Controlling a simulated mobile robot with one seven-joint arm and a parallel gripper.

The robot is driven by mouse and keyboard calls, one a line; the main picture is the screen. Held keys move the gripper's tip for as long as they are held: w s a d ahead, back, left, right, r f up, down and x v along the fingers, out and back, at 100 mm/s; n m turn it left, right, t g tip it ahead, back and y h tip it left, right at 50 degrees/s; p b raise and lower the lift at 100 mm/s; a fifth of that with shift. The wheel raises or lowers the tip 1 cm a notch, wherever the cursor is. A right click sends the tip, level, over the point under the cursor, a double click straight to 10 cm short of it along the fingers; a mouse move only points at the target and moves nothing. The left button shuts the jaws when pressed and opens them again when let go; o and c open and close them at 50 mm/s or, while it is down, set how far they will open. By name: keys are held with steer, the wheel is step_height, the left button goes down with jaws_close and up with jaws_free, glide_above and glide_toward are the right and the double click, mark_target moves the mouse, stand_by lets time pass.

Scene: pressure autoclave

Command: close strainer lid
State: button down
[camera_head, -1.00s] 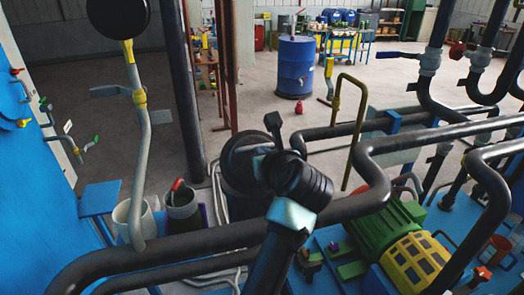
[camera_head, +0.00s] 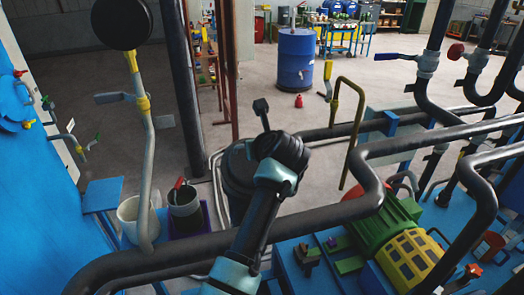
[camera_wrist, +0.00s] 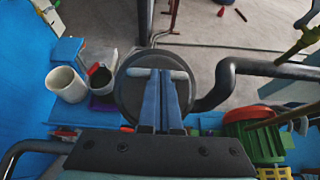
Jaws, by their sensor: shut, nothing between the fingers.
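A dark round part, which I take for the strainer lid (camera_wrist: 126,96), lies below my gripper in the wrist view, with a pale bar across it. It also shows in the head view (camera_head: 236,172), partly hidden by my arm. I cannot tell whether it is fully seated or raised. My gripper (camera_wrist: 160,74) has its two fingers together with nothing between them. The fingertips overlap the pale bar in the wrist view; whether they touch it is unclear. In the head view my arm hides the fingers.
Thick dark pipes (camera_head: 375,205) run around the strainer. A white bucket (camera_wrist: 67,84) and a grey bucket (camera_wrist: 100,78) stand to its left. A green and yellow motor (camera_head: 385,235) sits at the right. Open floor (camera_head: 255,90) lies beyond.

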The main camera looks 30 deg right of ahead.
steer(key=shift+b+x, duration=2.25)
steer(key=shift+x, duration=2.25)
steer(key=shift+w+r, duration=0.1)
steer(key=shift+r, duration=0.05)
